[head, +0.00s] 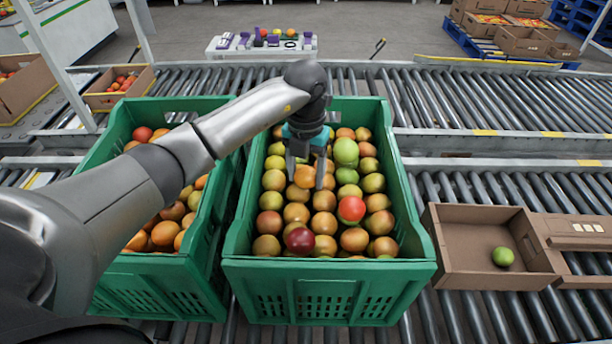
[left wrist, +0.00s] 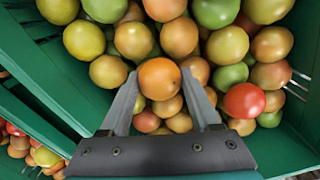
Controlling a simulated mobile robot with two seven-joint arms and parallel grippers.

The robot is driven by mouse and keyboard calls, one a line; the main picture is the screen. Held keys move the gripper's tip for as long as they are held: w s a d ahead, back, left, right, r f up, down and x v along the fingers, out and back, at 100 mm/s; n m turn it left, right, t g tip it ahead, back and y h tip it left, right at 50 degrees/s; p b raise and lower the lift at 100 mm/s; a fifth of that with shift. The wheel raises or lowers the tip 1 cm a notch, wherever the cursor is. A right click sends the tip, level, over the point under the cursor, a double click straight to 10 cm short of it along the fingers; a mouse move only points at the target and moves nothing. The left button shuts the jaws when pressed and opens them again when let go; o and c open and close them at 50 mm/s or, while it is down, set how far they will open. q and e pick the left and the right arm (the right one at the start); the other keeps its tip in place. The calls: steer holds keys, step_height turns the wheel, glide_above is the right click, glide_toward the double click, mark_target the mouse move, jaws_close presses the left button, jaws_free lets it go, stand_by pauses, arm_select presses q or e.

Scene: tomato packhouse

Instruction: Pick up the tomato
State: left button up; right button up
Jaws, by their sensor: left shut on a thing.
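An orange tomato (head: 304,176) sits between the fingers of my left gripper (head: 305,182) in the head view, over the right green crate (head: 330,268). In the left wrist view the same orange tomato (left wrist: 159,78) is between the two grey fingertips (left wrist: 159,85), which are shut on it. Many other tomatoes, green, yellow and orange, lie close below and around it. I cannot tell how far it is above them. A red tomato (head: 351,209) and a dark red one (head: 300,240) lie nearer the front. My right gripper is not in view.
A second green crate (head: 150,285) of tomatoes stands left, partly hidden by my left arm. A cardboard box (head: 470,281) with one green tomato (head: 503,257) stands on the rollers at right. The crate walls rise around the fruit. Rollers (head: 480,95) behind are clear.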

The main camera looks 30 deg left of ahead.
arm_select(q)
steer(key=shift+c, duration=0.9)
steer(key=shift+r, duration=0.1)
